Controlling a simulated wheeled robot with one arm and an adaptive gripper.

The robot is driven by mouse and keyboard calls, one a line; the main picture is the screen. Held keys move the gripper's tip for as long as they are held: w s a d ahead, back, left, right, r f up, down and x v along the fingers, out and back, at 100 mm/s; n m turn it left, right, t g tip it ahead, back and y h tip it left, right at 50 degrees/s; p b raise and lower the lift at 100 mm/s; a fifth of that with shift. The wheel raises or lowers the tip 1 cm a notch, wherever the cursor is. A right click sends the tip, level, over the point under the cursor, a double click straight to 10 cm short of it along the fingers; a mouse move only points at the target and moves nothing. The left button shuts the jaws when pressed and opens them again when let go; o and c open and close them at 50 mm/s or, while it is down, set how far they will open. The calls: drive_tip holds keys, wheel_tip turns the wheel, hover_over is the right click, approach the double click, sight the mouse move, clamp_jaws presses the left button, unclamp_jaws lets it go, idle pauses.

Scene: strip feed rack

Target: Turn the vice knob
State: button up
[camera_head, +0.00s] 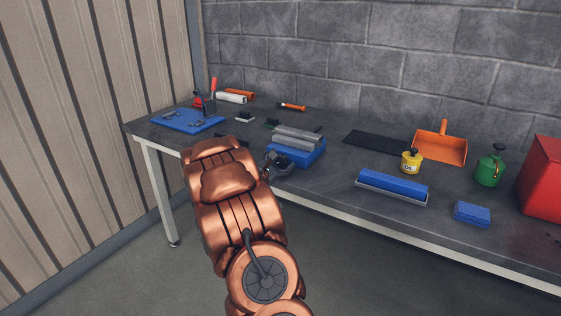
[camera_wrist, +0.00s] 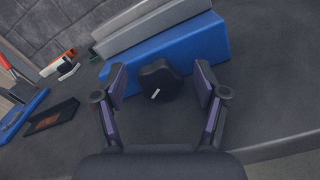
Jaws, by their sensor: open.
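The vice (camera_head: 297,145) has a blue body with grey jaws and stands on the dark workbench. Its blue side (camera_wrist: 180,55) fills the upper middle of the wrist view. The black lobed knob (camera_wrist: 159,80), with a small white mark, sits at the front of the blue body. My gripper (camera_wrist: 160,85) is open, with one finger on each side of the knob. I cannot tell whether the fingers touch it. In the head view my gripper (camera_head: 274,167) is partly hidden by my copper arm, at the vice's front left, and the knob cannot be made out.
A blue mat (camera_head: 187,121) with tools lies at the bench's left end. A blue brush-like block (camera_head: 392,186), yellow can (camera_head: 411,161), orange dustpan (camera_head: 440,147), green can (camera_head: 489,170), blue sponge (camera_head: 472,213) and red box (camera_head: 541,178) stand to the right. The bench's front edge is close.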

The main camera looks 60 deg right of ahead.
drive_tip(key=c, duration=1.1)
drive_tip(key=shift+c, duration=0.2)
drive_tip(key=shift+r+n+p, duration=0.1)
drive_tip(key=shift+n+p, duration=0.3)
drive_tip(key=shift+n, duration=0.1)
drive_tip(key=n+p, duration=0.4)
drive_tip(key=shift+w+r, duration=0.15)
drive_tip(key=shift+w, duration=0.05)
drive_tip(key=shift+w+f+n+p, duration=0.15)
drive_tip(key=shift+n+p, duration=0.45)
drive_tip(key=shift+n, duration=0.35)
drive_tip(key=shift+s+f+n+p, duration=0.1)
drive_tip(key=shift+n+p, duration=0.5)
drive_tip(key=shift+n, duration=0.35)
